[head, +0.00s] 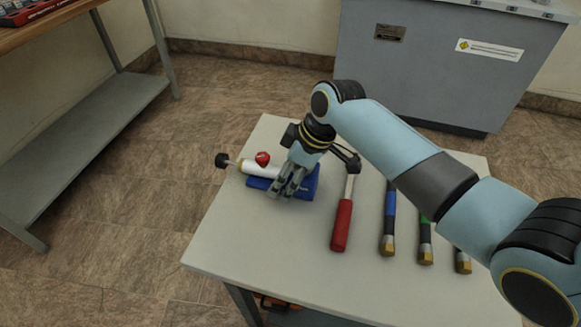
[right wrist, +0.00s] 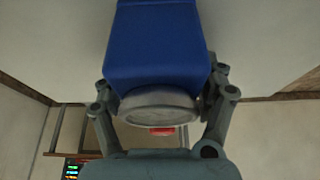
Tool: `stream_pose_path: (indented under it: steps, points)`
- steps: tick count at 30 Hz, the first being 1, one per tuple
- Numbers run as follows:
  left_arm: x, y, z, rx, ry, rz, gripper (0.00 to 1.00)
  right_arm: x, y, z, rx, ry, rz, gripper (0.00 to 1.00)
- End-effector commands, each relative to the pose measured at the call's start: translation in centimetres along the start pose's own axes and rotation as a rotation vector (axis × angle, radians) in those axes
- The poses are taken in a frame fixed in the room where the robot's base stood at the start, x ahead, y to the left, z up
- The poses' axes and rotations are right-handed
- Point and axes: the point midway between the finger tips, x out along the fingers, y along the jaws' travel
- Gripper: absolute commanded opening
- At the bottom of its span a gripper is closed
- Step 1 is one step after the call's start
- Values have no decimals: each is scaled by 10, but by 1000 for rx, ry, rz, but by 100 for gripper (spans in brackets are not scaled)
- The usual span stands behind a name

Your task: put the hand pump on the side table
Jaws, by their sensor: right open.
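The hand pump (head: 257,170), a white cylinder with a black handle and a red knob, lies at the left of a small pale-topped table (head: 290,245). A blue block (head: 311,185) lies under and beside it. My right gripper (head: 283,190) is open, pointing down at the pump's right part and hiding some of it. In the right wrist view, the blue block (right wrist: 155,50) and a round grey-white end (right wrist: 158,105) lie between the open fingers (right wrist: 160,92); contact cannot be told. My left gripper is not in view. The frames do not settle which table is the side table.
A hammer with a red handle (head: 341,225) and several tools with coloured grips (head: 389,220) lie right of the pump. A wood-topped bench with a lower shelf (head: 85,125) stands left. A grey cabinet (head: 440,65) stands behind. The table's front left is clear.

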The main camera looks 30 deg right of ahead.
Motion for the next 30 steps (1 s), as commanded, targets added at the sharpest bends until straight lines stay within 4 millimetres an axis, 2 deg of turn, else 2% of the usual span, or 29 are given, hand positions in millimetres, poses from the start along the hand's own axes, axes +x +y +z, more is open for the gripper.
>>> stream_pose_path:
  steps: [5,12,18,22,30]
  points:
    - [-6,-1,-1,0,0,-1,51,-24,2,-1,-2,1,4,76]
    - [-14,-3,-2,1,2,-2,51,-79,2,0,-3,0,4,76]
    - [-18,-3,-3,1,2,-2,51,-111,1,0,-1,0,2,76]
    - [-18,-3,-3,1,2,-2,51,-120,0,0,0,0,0,76]
    - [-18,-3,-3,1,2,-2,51,-121,0,0,0,0,-1,76]
